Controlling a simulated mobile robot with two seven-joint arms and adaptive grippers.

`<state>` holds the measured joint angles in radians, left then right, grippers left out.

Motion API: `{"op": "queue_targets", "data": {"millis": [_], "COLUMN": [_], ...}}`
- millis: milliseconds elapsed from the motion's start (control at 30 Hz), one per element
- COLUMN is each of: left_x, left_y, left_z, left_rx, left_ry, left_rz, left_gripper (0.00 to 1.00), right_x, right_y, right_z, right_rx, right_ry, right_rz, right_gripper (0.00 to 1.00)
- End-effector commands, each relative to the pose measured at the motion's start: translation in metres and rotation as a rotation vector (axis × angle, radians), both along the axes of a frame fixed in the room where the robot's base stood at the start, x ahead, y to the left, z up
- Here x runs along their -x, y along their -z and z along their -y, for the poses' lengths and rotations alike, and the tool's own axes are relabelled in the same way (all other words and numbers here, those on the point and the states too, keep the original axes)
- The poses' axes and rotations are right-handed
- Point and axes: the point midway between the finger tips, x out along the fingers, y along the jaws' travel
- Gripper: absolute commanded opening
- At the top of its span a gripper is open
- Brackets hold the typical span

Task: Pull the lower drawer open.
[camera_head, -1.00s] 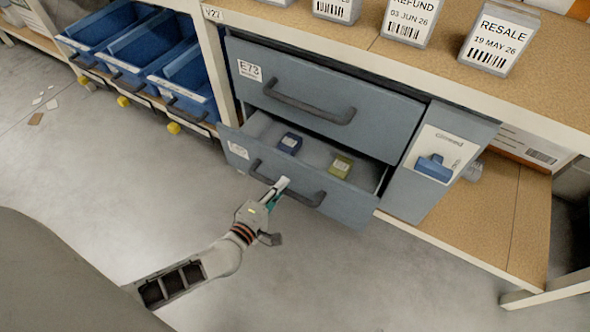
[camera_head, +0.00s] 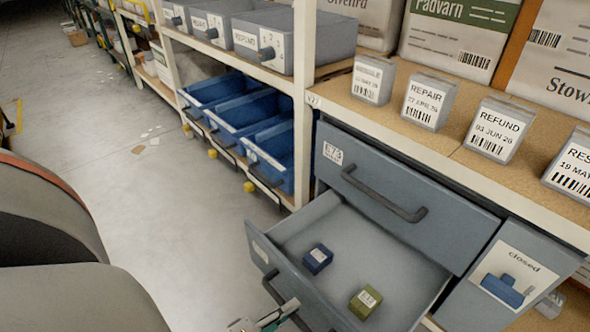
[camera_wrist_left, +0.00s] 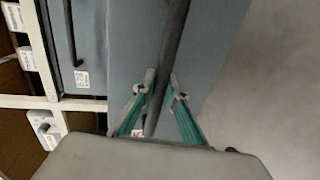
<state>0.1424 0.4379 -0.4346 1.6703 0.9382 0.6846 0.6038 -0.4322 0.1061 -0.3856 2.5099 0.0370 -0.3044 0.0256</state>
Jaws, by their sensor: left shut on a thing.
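The lower drawer (camera_head: 345,241) is grey and stands well open, with its inside showing. A dark blue box (camera_head: 317,259) and an olive green box (camera_head: 364,303) lie on its floor, apart from each other. Its dark bar handle (camera_head: 271,291) is on the front panel, partly cut off by the bottom edge. My left gripper (camera_head: 282,316) is at this handle, low in the head view. In the left wrist view the fingers of my left gripper (camera_wrist_left: 159,95) are shut around the dark handle bar (camera_wrist_left: 172,50). My right gripper is not in view.
The upper drawer (camera_head: 400,185), labelled E73, is shut above. A cabinet front with a "closed" sign (camera_head: 512,278) is at the right. Blue bins (camera_head: 245,125) sit on a rack to the left. Labelled blocks (camera_head: 426,101) line the shelf above.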

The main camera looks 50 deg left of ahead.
Motion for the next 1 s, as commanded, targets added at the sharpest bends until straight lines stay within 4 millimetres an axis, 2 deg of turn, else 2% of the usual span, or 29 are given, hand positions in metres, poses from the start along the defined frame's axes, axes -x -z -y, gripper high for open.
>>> {"op": "queue_targets", "data": {"millis": [300, 333, 400, 767, 867, 1000], "left_x": [0.0, 0.0, 0.0, 0.0, 0.0, 0.001], "left_y": [0.0, 0.0, 0.0, -0.001, -0.008, -0.028], "left_z": [-0.001, -0.001, -0.001, 0.0, 0.0, 0.0], "left_rx": [-0.001, -0.001, -0.001, 0.0, 0.001, 0.003], "left_ry": [-0.001, -0.001, -0.001, -0.001, -0.002, -0.003], "left_rz": [0.001, 0.001, 0.001, 0.001, 0.001, 0.002], "left_gripper": [0.0, 0.15, 0.3, 0.3, 0.3, 0.3], "right_x": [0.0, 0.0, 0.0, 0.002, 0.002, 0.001], "right_y": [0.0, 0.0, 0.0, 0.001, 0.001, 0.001], "right_z": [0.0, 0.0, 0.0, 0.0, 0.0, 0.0], "right_rx": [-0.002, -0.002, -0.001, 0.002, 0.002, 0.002], "right_ry": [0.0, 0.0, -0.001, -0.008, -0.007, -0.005], "right_rz": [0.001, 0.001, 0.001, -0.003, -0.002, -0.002], "right_gripper": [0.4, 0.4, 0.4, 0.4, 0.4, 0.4]}}
